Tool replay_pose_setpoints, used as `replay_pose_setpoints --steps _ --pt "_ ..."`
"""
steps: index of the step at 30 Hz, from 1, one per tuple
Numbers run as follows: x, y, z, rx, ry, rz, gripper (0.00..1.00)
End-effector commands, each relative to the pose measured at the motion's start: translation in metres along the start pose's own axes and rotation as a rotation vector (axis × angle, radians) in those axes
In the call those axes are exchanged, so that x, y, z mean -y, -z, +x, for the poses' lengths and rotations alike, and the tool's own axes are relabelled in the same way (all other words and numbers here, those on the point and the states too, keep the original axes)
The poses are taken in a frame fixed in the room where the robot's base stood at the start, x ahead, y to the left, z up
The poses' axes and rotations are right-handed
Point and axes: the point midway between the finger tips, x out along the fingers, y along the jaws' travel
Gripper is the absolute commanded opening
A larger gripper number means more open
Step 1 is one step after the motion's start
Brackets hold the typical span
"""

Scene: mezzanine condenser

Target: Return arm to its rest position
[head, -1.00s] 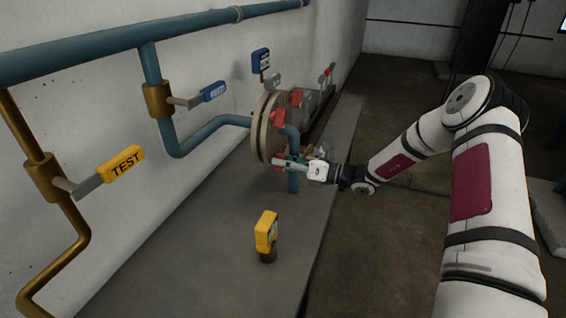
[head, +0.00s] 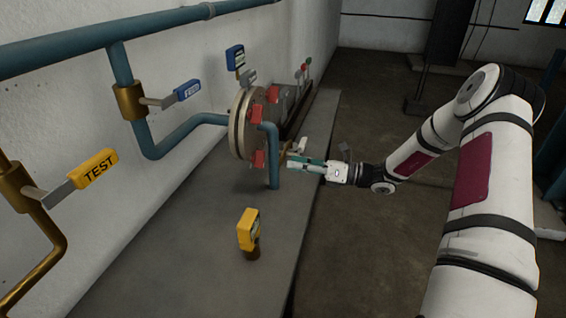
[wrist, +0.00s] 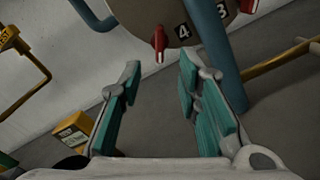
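My gripper (head: 300,164) is stretched out in front of the round flange (head: 246,125), near the blue-green pipe that drops from it. In the wrist view my gripper (wrist: 160,95) shows two teal-padded fingers set wide apart with nothing between them. Beyond the fingers, the flange face (wrist: 205,15) carries a red knob (wrist: 160,42) and number plates reading 4 and 3. The fingers appear apart from the knob. My arm is extended, bent at its elbow on the right of the head view.
A yellow-handled valve (head: 249,232) stands on the grey ledge (head: 190,265). A yellow TEST handle (head: 97,168) and blue FEED handle (head: 187,90) stick out from wall pipes at left. A dark stand (head: 445,50) is at the back.

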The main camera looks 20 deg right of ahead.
Motion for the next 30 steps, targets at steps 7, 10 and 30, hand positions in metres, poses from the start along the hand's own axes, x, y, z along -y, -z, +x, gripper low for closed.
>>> replay_pose_setpoints --steps 7,10,30 --pt "0.000 0.000 -0.012 -0.001 0.001 0.000 0.31" --pt "0.000 0.000 -0.012 -0.001 0.001 0.000 0.31" --pt "-0.079 -0.002 0.017 -0.298 -0.137 -0.302 0.31"
